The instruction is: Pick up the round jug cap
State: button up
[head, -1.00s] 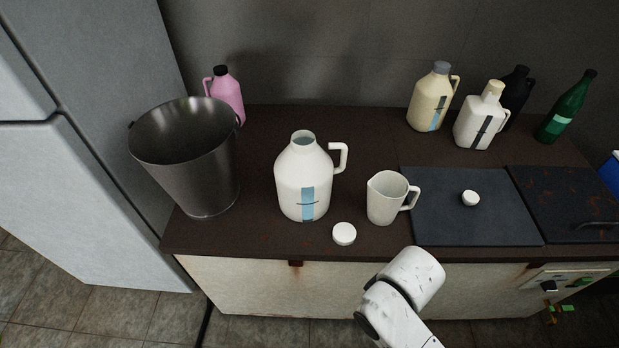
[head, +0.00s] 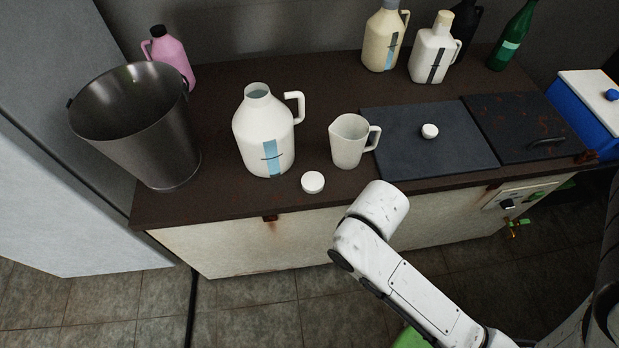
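The round jug cap (head: 312,182) is white and lies flat on the dark counter near its front edge. It is in front of the white jug (head: 262,138), which stands upright with an open neck, a side handle and a blue label stripe. A cream measuring pitcher (head: 348,143) stands to the right of the jug, behind the cap. My white arm reaches up from the lower right, its end in front of the counter edge, to the right of and nearer than the cap. My gripper's fingers cannot be seen.
A metal bucket (head: 138,130) stands at the left, with a pink bottle (head: 171,60) behind it. A dark lid with a white knob (head: 430,131) lies right of the pitcher. Several bottles stand at the back right. The counter's front left is clear.

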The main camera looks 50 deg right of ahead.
aim_at(312, 182)
jog(key=l+u, duration=0.4)
jog(key=l, duration=0.5)
jog(key=k+l+u, duration=0.1)
jog(key=l+u, duration=0.25)
jog(key=l, duration=0.5)
